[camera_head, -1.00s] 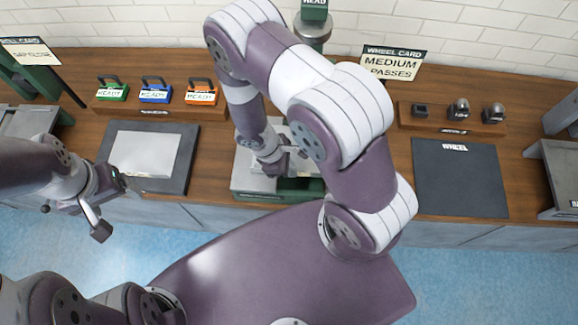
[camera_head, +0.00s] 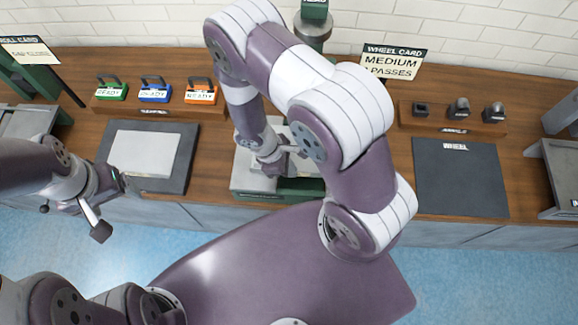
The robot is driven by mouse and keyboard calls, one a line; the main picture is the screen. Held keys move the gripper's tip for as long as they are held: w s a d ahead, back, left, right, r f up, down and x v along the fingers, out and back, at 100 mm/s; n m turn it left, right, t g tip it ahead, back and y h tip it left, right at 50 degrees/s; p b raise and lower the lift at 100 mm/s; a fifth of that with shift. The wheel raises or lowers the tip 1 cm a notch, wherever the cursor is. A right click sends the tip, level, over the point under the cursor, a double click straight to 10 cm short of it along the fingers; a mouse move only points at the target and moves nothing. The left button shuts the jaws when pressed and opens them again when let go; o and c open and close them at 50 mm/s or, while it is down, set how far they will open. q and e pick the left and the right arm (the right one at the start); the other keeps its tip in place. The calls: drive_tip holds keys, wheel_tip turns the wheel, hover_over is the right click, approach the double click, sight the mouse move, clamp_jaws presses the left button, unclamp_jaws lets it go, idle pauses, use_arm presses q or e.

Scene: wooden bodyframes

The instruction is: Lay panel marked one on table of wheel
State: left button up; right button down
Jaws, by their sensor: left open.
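A light grey sheet panel (camera_head: 144,153) lies flat on a dark mat (camera_head: 182,160) at the left of the bench. No mark on it can be read. My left gripper (camera_head: 112,208) is open and empty, in front of the bench edge, below and left of the panel. A green-and-grey machine (camera_head: 250,182) stands at the centre, partly hidden by my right arm. My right gripper (camera_head: 278,166) is over its grey top; its fingers are too small and covered to tell their state or any contact. A dark mat labelled WHEEL (camera_head: 458,180) lies bare at the right.
Green (camera_head: 111,90), blue (camera_head: 155,92) and orange (camera_head: 200,93) tagged items sit on a wooden rack behind the panel. A card reading MEDIUM PASSES (camera_head: 392,63) stands behind. Dark small blocks (camera_head: 459,110) sit on a right rack. Grey machines flank both ends.

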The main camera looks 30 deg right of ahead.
drive_tip(key=c, duration=0.7)
unclamp_jaws()
drive_tip(key=shift+r, duration=0.15)
wheel_tip(320, 180, up, 7)
drive_tip(key=p, duration=0.6)
